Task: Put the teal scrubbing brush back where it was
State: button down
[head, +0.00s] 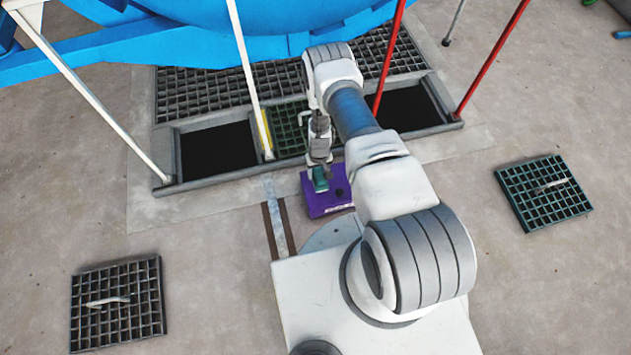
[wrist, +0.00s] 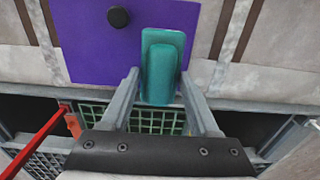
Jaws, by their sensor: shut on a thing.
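The teal scrubbing brush (head: 320,180) is in my gripper (head: 319,160), below the wrist in the head view. In the wrist view the brush (wrist: 165,60) stands between the two grey fingers (wrist: 159,78), which are shut on it. The brush shows over a purple mat (head: 318,207), near the mat's edge on the grating side. The mat also fills the upper middle of the wrist view (wrist: 90,50). I cannot tell whether the brush touches the mat.
A small black knob-like thing (wrist: 118,17) is on the mat. Dark open pits (head: 218,147) flank a green grating (head: 289,125). White and red (head: 490,58) poles stand around them. Loose grates lie on the floor at left (head: 117,303) and right (head: 545,192). A blue vessel (head: 220,30) is behind.

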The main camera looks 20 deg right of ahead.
aim_at(315, 180)
jog(key=shift+a+f, duration=0.4)
jog(key=shift+a, duration=0.15)
jog(key=shift+f+b, duration=1.05)
jog(key=shift+f, duration=0.85)
jog(key=shift+f, duration=0.15)
jog(key=shift+c, duration=0.7)
grip_release()
